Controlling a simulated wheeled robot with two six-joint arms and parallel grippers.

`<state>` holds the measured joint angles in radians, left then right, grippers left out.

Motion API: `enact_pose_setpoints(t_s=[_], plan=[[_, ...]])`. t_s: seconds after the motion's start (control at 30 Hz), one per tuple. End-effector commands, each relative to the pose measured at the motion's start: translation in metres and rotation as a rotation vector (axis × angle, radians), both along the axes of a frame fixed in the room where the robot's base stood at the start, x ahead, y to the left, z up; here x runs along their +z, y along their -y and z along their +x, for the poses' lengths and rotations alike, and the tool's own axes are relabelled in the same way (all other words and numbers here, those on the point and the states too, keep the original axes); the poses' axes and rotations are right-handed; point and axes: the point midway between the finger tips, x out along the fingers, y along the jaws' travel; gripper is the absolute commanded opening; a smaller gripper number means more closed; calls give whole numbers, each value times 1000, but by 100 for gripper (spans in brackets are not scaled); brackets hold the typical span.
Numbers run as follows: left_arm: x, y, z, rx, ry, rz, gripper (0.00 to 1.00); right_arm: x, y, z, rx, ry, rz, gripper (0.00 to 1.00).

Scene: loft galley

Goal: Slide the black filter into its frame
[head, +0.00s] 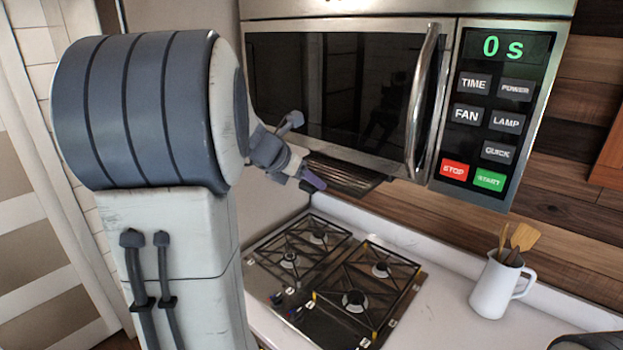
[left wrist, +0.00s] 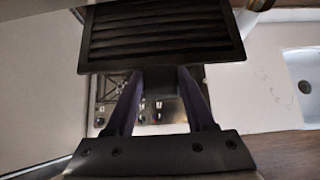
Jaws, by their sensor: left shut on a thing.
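The black filter (head: 343,176) is a flat, dark, ribbed panel just under the microwave's (head: 345,90) lower front edge. In the left wrist view the filter (left wrist: 160,35) shows its pleated face inside a plain rim, with a small tab on its near side. My left gripper (head: 311,181) is shut on that tab, and its two purple fingers (left wrist: 160,95) lie on either side of it. The frame under the microwave is hidden, so I cannot tell whether the filter touches it. My right gripper is not in view.
A gas hob (head: 340,279) with several burners lies on the white counter (head: 436,290) below. A white jug (head: 497,287) with wooden utensils stands at the right. The microwave's handle (head: 421,100) sticks out at the front. A sink (left wrist: 305,80) shows in the left wrist view.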

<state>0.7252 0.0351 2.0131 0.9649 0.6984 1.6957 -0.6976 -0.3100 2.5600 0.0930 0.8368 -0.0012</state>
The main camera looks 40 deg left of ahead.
Motion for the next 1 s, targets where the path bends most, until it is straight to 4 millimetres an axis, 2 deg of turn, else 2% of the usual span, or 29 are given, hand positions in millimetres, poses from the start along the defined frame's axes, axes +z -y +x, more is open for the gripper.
enact_pose_setpoints(t_s=[1.0], plan=[[0, -4, -41, 2, 0, 1, 0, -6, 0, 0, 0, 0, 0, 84]])
